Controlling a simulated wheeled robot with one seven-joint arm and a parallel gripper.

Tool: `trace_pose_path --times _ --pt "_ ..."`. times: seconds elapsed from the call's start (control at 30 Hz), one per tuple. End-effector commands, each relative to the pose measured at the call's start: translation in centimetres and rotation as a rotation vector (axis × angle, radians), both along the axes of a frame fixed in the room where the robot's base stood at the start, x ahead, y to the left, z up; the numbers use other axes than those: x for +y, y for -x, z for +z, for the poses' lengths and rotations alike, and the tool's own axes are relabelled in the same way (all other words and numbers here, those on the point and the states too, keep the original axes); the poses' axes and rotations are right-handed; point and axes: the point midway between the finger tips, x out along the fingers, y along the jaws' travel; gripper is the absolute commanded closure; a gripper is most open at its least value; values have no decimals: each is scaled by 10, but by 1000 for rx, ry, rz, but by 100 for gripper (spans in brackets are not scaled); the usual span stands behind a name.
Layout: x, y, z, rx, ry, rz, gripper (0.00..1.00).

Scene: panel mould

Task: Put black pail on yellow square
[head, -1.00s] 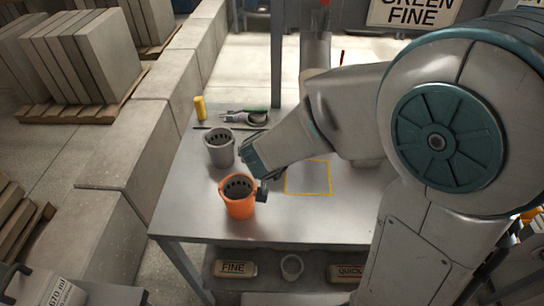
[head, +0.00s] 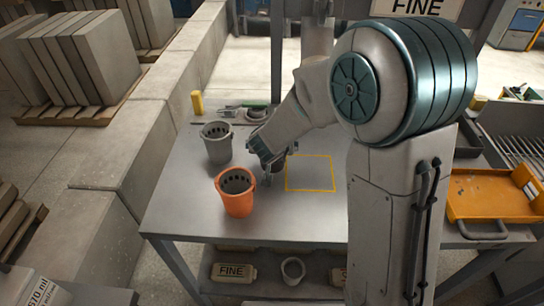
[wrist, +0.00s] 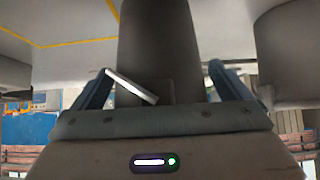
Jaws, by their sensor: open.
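The black pail (head: 279,164) stands on the grey table just left of the yellow square (head: 310,173), mostly hidden behind my gripper in the head view. My gripper (head: 267,170) is low beside it, with open jaws. In the wrist view the dark pail (wrist: 160,40) is upright between the two spread fingers of my gripper (wrist: 162,85). I cannot tell whether they touch it. A yellow line of the square (wrist: 75,43) shows at upper left there. The square is an empty outline.
An orange pail (head: 238,200) stands left and in front of my gripper, and a grey pail (head: 217,146) stands left and behind. A yellow block (head: 197,103) and a tool (head: 243,111) lie at the back. An orange tray (head: 490,197) is at right.

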Motion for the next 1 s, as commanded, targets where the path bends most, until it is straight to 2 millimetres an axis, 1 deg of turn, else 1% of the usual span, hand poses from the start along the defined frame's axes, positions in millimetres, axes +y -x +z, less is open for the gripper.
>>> trace_pose_path --times 0.17,0.2,0.27,0.3,0.33,0.43,0.47,0.67,0.77,1.0 --pt "0 0 1 0 0 1 3" --pt "0 0 1 0 0 1 14" --pt "0 0 1 0 0 1 31" --pt "0 0 1 0 0 1 42" --pt "0 0 1 0 0 1 50" --pt "0 0 1 -1 0 1 52" --pt "0 0 1 -1 0 1 55" --pt "0 0 4 -1 0 1 55" --pt "0 0 14 -3 2 1 55" --pt "1 0 57 -3 -1 2 55"
